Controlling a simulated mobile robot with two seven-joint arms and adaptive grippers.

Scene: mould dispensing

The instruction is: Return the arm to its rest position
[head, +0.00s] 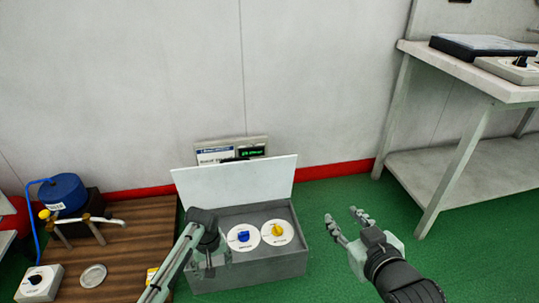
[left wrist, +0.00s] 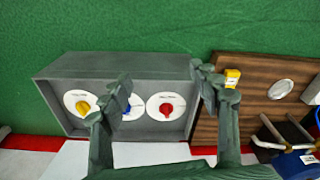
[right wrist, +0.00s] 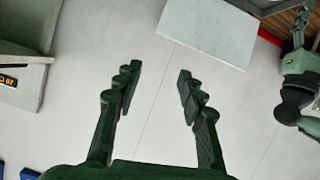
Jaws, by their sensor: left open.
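My left gripper (head: 205,266) hangs over the left part of the grey box (head: 250,272). In the left wrist view its two fingers (left wrist: 163,82) are spread over the box and hold nothing. The box's white lid (head: 235,180) is up. Inside are white discs with a blue knob (head: 243,236), a yellow knob (head: 277,230) and a red knob (left wrist: 166,109); the red one is hidden in the head view. My right gripper (head: 343,215) is open and empty, right of the box. The right wrist view also shows its spread fingers (right wrist: 157,72) with nothing between them.
A wooden table (head: 120,240) at left bears a blue tank (head: 63,193), a metal dish (head: 92,275), a black-knobbed white unit (head: 39,284) and a small yellow item (left wrist: 232,77). A grey workbench (head: 470,75) stands at right. Green floor (head: 335,195) is clear between box and workbench.

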